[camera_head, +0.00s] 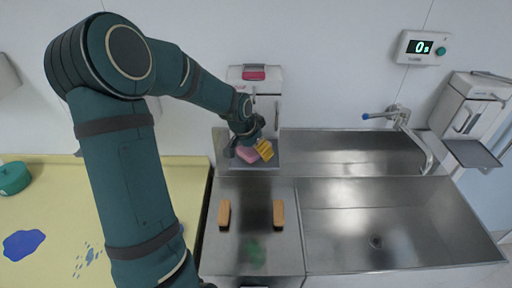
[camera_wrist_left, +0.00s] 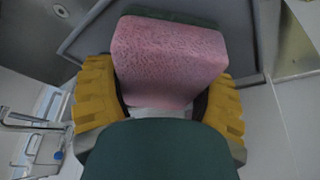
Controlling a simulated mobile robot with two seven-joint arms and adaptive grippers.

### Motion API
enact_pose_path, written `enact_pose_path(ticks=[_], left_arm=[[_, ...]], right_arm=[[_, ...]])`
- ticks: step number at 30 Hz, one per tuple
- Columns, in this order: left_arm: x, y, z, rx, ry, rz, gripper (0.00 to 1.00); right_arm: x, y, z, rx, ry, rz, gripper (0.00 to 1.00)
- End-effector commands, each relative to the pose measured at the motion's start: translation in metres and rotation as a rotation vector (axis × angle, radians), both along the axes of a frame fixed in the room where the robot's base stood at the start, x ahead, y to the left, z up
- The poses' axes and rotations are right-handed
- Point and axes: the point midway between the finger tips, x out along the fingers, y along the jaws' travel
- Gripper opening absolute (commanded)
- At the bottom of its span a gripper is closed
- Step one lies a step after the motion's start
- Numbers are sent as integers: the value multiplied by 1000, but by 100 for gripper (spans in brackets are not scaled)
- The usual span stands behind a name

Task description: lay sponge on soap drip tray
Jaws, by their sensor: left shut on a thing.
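The sponge (camera_head: 250,155) is a pink block with a dark green side. It also shows large in the left wrist view (camera_wrist_left: 168,55), between the yellow fingers. My left gripper (camera_head: 257,150) is shut on it, in front of the soap dispenser (camera_head: 253,88) at the back wall. The soap drip tray (camera_head: 270,164) is a grey plate below the dispenser, partly hidden by my gripper and the sponge. In the left wrist view a grey rimmed plate (camera_wrist_left: 92,28) shows behind the sponge. I cannot tell whether the sponge touches the tray. My right gripper is out of view.
Two orange-brown blocks (camera_head: 224,214) (camera_head: 278,214) stand on the steel counter, with a green smear (camera_head: 255,252) between them. The sink (camera_head: 390,215) and tap (camera_head: 400,115) are to the right. A second dispenser (camera_head: 465,110) hangs far right. A yellow surface (camera_head: 40,190) lies left.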

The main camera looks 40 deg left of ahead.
Motion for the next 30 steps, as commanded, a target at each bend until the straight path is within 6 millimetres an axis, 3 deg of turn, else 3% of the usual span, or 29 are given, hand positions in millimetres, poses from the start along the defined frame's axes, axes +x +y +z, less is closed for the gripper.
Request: enact_pose_path(ticks=[9,10,11,22,29,30], left_arm=[[0,0,-2,0,-1,0,61],[0,0,-2,0,-1,0,81],[0,0,-2,0,-1,0,91],[0,0,1,0,-1,0,91],[-11,2,30,3,-4,3,91],[-20,3,30,1,0,5,91]], right_arm=[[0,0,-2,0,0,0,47],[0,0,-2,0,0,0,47],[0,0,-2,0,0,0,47],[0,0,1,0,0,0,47],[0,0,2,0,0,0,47],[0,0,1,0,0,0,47]])
